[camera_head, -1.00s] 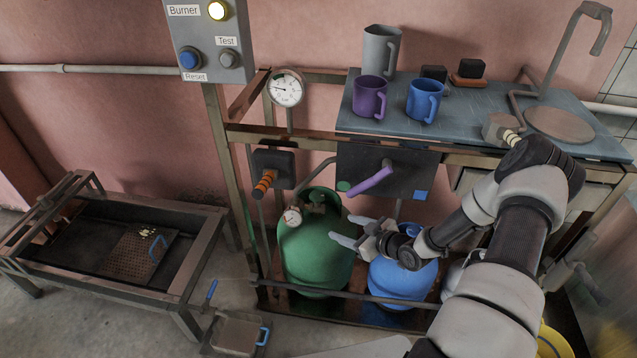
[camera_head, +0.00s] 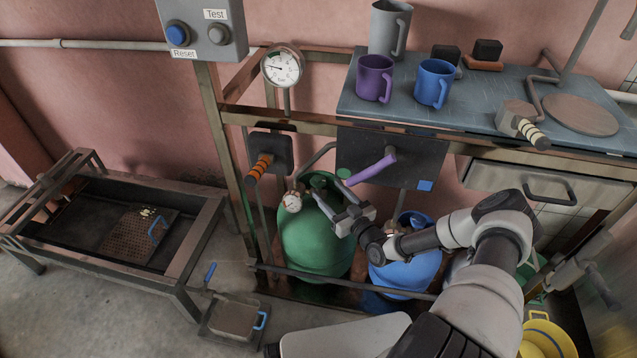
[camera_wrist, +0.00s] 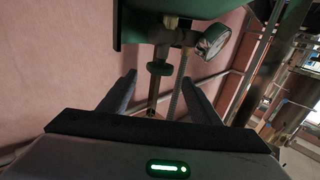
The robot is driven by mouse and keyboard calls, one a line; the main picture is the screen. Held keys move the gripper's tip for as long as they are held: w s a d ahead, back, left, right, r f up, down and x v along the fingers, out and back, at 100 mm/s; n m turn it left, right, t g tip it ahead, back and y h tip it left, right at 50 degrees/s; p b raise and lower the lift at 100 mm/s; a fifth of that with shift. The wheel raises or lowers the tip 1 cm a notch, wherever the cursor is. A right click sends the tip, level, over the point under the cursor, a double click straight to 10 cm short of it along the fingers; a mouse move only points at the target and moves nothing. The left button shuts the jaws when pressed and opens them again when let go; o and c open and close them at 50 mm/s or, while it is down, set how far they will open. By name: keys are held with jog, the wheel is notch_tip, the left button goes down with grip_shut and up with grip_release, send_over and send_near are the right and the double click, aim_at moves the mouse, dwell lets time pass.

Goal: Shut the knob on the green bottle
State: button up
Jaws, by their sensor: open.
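The green bottle (camera_head: 305,245) stands on the lower shelf of the frame, left of a blue bottle (camera_head: 408,268). In the wrist view the green bottle (camera_wrist: 135,25) is at the top, with its valve and a dark knob (camera_wrist: 160,68) below it. My gripper (camera_head: 331,188) is at the top of the green bottle, its fingers largely covering the valve in the head view. In the wrist view my gripper (camera_wrist: 160,92) is open and empty; the knob appears between the fingers and beyond them. Contact cannot be told.
A small gauge (camera_head: 292,202) sits beside the valve and shows in the wrist view too (camera_wrist: 213,41). A purple lever (camera_head: 372,168) and an orange-striped handle (camera_head: 259,168) are just above. A rail (camera_head: 345,282) crosses in front of the bottles.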

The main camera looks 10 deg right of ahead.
aim_at(323, 185)
jog(key=b+x, duration=0.1)
jog(key=x, duration=0.5)
jog(key=shift+w+a, duration=0.15)
jog(key=shift+w, duration=0.2)
jog(key=c, duration=1)
